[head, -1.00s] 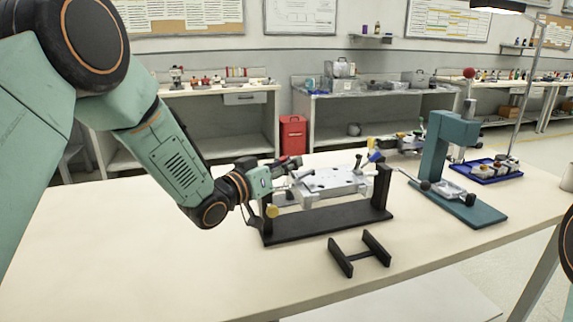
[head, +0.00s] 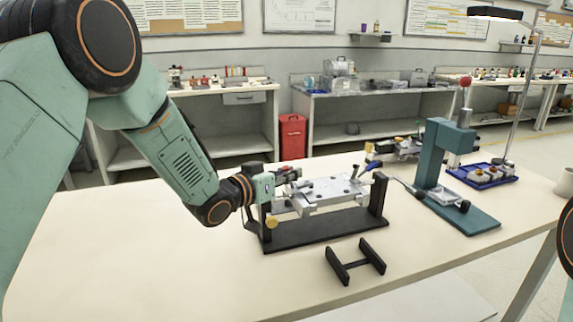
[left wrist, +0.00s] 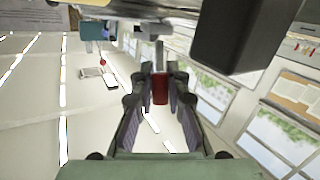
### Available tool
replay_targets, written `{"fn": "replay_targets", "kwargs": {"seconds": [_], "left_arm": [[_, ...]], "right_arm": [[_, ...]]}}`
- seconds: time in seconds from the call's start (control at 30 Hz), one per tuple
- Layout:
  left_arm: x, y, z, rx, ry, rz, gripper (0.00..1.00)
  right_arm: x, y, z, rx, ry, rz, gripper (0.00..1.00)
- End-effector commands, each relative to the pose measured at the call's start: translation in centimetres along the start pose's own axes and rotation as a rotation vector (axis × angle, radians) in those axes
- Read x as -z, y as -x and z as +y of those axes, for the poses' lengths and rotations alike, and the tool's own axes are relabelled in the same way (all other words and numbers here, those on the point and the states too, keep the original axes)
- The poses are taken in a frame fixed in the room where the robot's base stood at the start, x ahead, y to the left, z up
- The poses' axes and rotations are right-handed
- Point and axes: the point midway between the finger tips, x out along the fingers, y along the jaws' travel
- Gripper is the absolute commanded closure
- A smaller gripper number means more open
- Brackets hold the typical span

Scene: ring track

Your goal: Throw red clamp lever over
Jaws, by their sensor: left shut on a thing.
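The clamp fixture is a pale metal plate (head: 326,190) carried between black uprights on a black base (head: 330,229). My left gripper (head: 289,173) is at the fixture's left end and is shut on the red clamp lever. In the left wrist view the red clamp lever (left wrist: 160,88) lies between the two fingers, with a grey metal shank running on beyond it. In the head view the fingers mostly hide the lever. My right gripper is not in view.
A black H-shaped stand (head: 356,262) lies in front of the fixture. A teal press (head: 434,160) stands to the right, with a blue tray (head: 483,177) behind it. The table's left and front are clear.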

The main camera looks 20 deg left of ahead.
Motion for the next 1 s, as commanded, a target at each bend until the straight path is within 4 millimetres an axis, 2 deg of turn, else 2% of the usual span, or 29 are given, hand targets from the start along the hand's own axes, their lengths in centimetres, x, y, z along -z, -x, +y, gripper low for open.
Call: {"fn": "replay_targets", "kwargs": {"seconds": [0.03,0.6,0.77,1.0], "left_arm": [[0.4,0.0,0.2,0.004,-0.012,-0.020,1.00],[0.5,-0.9,0.8,0.061,-0.144,-0.234,1.00],[0.4,-1.0,0.8,0.071,-0.165,-0.270,1.00],[0.2,-1.1,0.7,0.074,-0.172,-0.280,1.00]], "right_arm": [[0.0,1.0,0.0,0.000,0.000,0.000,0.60],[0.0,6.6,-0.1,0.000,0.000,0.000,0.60],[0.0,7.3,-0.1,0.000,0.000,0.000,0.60],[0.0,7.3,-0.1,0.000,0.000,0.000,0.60]]}}
